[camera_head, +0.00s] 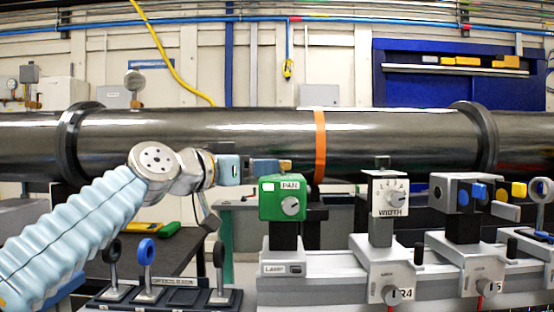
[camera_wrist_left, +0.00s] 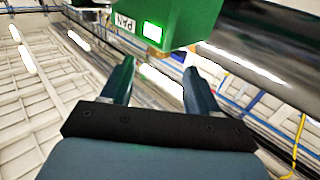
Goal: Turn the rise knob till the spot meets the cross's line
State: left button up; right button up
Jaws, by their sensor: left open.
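My left gripper (camera_head: 264,167) reaches in from the left, just above the box's top left edge. In the left wrist view the fingers (camera_wrist_left: 159,66) are apart, with the green box (camera_wrist_left: 190,18) and the brass piece (camera_wrist_left: 154,52) just beyond their tips. Contact cannot be told. The spot and cross do not show. My right gripper is out of view.
A white WIDTH box (camera_head: 389,195) and a grey unit (camera_head: 462,193) stand on the rail to the right. A dark pipe (camera_head: 230,130) runs behind. A rack with ring-topped holders (camera_head: 146,252) stands below my left arm.

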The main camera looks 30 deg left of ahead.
aim_at(276, 176)
pick_arm(q)
jog(key=p+x, duration=0.1)
jog(key=x, duration=0.5)
